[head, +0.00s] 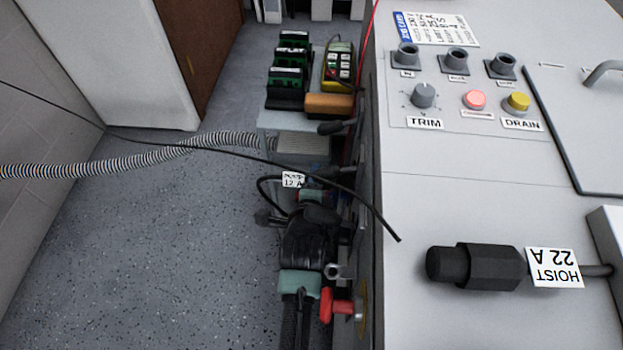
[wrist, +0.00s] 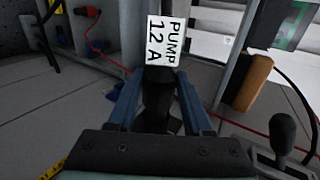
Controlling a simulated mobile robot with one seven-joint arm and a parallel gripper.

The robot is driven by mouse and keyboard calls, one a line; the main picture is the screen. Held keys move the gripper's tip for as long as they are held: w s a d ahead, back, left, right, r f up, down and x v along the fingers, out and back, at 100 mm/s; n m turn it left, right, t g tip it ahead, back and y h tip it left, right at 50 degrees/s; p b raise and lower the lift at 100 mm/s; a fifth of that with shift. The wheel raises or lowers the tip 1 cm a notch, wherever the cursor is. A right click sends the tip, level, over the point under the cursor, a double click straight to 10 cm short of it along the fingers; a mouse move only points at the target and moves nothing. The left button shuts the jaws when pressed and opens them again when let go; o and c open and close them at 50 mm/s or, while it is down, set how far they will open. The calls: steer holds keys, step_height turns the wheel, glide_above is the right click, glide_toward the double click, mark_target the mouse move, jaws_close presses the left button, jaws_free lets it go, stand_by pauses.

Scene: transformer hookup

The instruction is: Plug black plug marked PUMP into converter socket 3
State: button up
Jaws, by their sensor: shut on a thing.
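The black PUMP plug (wrist: 157,100) is between the two blue fingers of my gripper (wrist: 158,88) in the wrist view. Its white tag reads PUMP 12 A (wrist: 163,40). In the head view my gripper (head: 312,196) is low beside the cabinet's left side, and the tag (head: 293,179) shows beside it; the plug itself is mostly hidden there. Three round grey sockets (head: 407,56) (head: 456,61) (head: 502,67) sit in a row on the cabinet panel. Their small labels are too small to read surely, so I cannot tell which is socket 3.
A black HOIST 22 A plug (head: 478,265) lies on the cabinet top (head: 440,205). A TRIM knob (head: 424,95), a red button (head: 474,99) and a yellow DRAIN button (head: 518,101) are near the sockets. A ribbed hose (head: 120,160) crosses the left. A red valve handle (head: 335,306) is beside my arm.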

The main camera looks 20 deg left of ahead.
steer(key=shift+w+d+r, duration=0.1)
steer(key=shift+w+d, duration=0.05)
steer(key=shift+d, duration=0.35)
